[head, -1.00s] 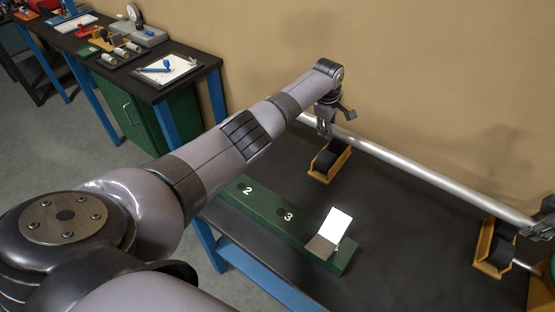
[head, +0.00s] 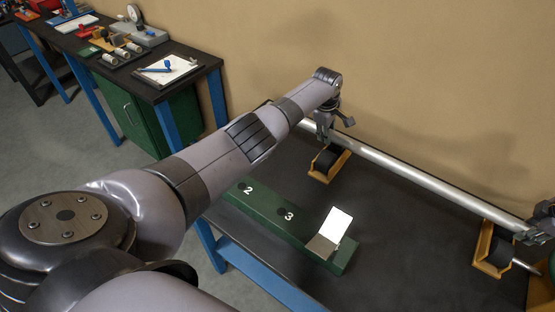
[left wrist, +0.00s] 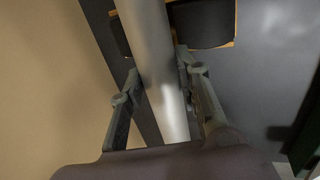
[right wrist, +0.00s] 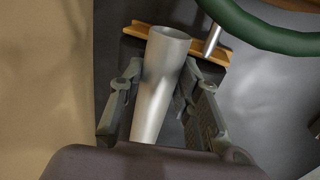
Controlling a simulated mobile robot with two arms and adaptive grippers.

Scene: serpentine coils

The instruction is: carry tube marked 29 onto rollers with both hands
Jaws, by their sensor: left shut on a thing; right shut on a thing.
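The long silver tube (head: 420,178) is held roughly level along the wall side of the table; no number shows on it. My left gripper (head: 324,134) is shut around it near its far left end, and the tube also shows between the fingers in the left wrist view (left wrist: 155,60). My right gripper (head: 530,232) is shut on it near its open right end (right wrist: 168,42). Below are two black roller stands with yellow frames, the left one (head: 328,163) and the right one (head: 493,252). The tube lies over them; I cannot tell whether it touches the rollers.
A green block (head: 265,216) marked 2 and 3, with a white plate (head: 337,226), lies on the dark table (head: 410,255). A metal rod (right wrist: 212,40) and green ring (right wrist: 262,32) are near the right stand. A tan wall (head: 430,70) stands behind.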

